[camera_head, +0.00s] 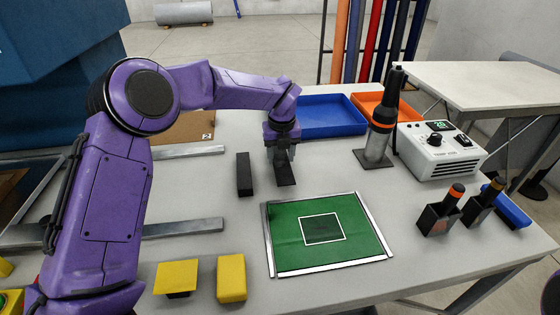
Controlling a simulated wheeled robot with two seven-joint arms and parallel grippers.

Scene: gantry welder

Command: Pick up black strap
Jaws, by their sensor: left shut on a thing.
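A black strap (286,175) is between the fingers of my left gripper (281,152), just above or on the grey table; I cannot tell whether it touches. The gripper points down and is shut on the strap, hiding its upper part. A second black bar-like piece (244,175) lies on the table just left of the gripper, apart from it. My right gripper is out of view.
A green mat (300,252) with a white square lies in front. Blue (329,117) and orange (402,112) trays are behind. A torch in a stand (378,138) and a white control box (439,158) stand right. Yellow blocks (231,278) lie at the front left.

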